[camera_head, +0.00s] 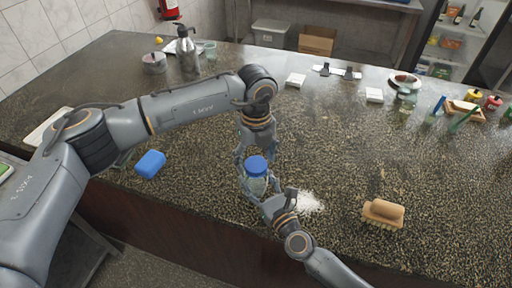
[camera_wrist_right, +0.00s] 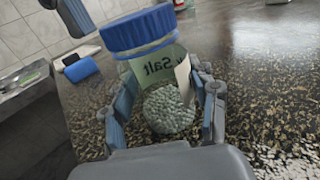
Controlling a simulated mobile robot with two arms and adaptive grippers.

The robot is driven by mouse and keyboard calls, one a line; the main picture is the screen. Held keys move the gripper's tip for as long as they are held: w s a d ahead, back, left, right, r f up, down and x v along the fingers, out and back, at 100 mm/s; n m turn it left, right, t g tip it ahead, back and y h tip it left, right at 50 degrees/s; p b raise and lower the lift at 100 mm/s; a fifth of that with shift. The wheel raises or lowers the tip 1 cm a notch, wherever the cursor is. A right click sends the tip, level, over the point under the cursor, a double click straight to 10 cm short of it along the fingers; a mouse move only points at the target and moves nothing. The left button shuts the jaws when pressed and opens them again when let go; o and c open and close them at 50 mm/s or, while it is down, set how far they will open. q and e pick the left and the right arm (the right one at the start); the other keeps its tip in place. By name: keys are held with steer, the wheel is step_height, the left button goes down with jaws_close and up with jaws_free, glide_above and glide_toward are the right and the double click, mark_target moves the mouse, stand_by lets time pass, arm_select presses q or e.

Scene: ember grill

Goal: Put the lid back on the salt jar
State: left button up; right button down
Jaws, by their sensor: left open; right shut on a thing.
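The salt jar (camera_head: 255,184) stands on the speckled counter near its front edge, and its label and pale grains show in the right wrist view (camera_wrist_right: 160,72). The blue lid (camera_head: 257,165) is on top of the jar's mouth; it also shows in the right wrist view (camera_wrist_right: 138,30). I cannot tell whether it is fully seated. My right gripper (camera_wrist_right: 165,103) is shut on the jar's body, one finger on each side. My left gripper (camera_head: 256,157) is open just behind the lid, fingers pointing down; part of it shows at the top left of the right wrist view.
Spilled white salt (camera_head: 308,202) lies right of the jar. A wooden brush (camera_head: 383,212) is farther right and a blue sponge (camera_head: 150,164) is to the left. A metal pump bottle (camera_head: 187,50) stands at the back left. The counter's middle is clear.

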arm_select(q)
steer(key=shift+f, duration=0.4)
steer(key=shift+c, duration=0.2)
